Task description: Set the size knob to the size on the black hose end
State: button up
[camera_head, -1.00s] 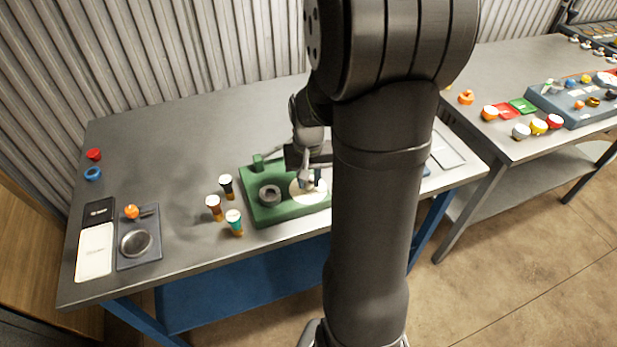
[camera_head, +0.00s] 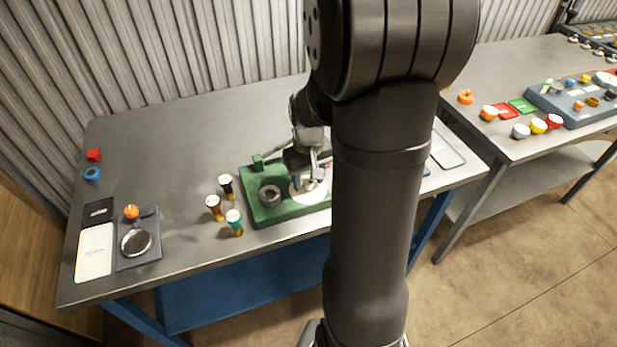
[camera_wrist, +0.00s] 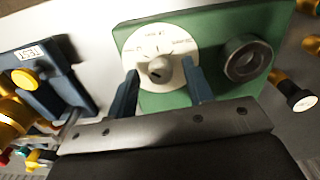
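The size knob (camera_wrist: 160,68) is a pale grip on a round white dial (camera_wrist: 185,43) with printed marks, set in a green block (camera_wrist: 130,37). The marks are too small to read. My gripper (camera_wrist: 160,82) is open, with one finger on each side of the knob and visible gaps between. In the head view my gripper (camera_head: 308,172) is over the dial (camera_head: 296,188), partly hiding it. The black hose end (camera_head: 226,188) stands upright left of the green block (camera_head: 262,213). It also shows in the wrist view (camera_wrist: 300,98), its size mark unreadable.
A dark ring socket (camera_head: 269,195) sits on the green block beside the dial. A brown hose end (camera_head: 214,208) and a teal hose end (camera_head: 234,223) stand close to the black one. In the wrist view a dark panel labelled TEST (camera_wrist: 40,78) is at left.

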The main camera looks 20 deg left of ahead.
aim_at(308, 182)
jog(key=shift+r, duration=0.1)
notch_tip(308, 182, up, 17)
dwell(0.5)
dwell(0.4)
notch_tip(308, 182, down, 17)
jog(key=shift+f, duration=0.1)
dwell(0.4)
dwell(0.4)
